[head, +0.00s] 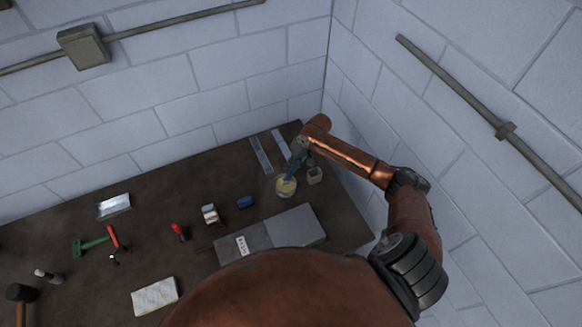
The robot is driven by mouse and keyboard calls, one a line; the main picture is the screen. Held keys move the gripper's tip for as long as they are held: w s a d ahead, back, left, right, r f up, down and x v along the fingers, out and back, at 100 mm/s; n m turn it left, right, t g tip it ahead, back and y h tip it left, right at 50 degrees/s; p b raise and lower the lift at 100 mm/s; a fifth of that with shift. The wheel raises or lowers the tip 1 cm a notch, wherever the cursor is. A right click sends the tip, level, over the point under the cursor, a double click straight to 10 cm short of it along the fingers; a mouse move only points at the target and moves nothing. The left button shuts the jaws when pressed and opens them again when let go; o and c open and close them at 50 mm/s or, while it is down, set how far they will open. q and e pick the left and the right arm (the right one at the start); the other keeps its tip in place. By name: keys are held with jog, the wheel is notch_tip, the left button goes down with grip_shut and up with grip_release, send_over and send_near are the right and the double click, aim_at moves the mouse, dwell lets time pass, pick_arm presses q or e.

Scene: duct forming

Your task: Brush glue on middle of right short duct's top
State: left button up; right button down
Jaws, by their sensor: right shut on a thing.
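My right gripper (299,152) reaches in from the right over the back of the dark table. It is shut on a blue-handled brush (291,171), which points down at a round pot of pale yellow glue (285,187). The brush tip is at the pot; I cannot tell how deep it is. Two flat grey box shapes lie side by side in front of the pot; the right one (297,226) looks like the right short duct, its top bare as far as I see. The left one (241,245) carries a white label. My left gripper is not in view.
Two narrow grey strips (261,155) lie at the back of the table (190,187). A small grey cup (315,175) stands right of the pot. A blue item (245,202), a red-handled tool (179,231) and hammers lie further left. Brick walls close the back and right.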

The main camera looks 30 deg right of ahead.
jog(key=shift+w+r+p, duration=0.1)
jog(key=shift+r+p, duration=2.05)
jog(key=shift+r, duration=0.15)
jog(key=shift+r+p, duration=0.4)
jog(key=shift+r, duration=0.5)
pick_arm(q)
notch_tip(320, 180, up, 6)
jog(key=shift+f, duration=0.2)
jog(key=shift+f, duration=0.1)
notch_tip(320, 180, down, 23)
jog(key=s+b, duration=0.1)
jog(key=b, duration=2.2)
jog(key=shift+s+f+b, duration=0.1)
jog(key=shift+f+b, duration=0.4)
jog(key=shift+b, duration=0.1)
pick_arm(e)
jog(key=s+a+n, duration=0.1)
jog(key=s+a, duration=0.2)
jog(key=a, duration=0.4)
jog(key=s+a, duration=0.3)
jog(key=a, duration=0.4)
jog(key=shift+a+f+n+g, duration=0.25)
jog(key=shift+a+n+g, duration=0.05)
jog(key=shift+a+n, duration=0.1)
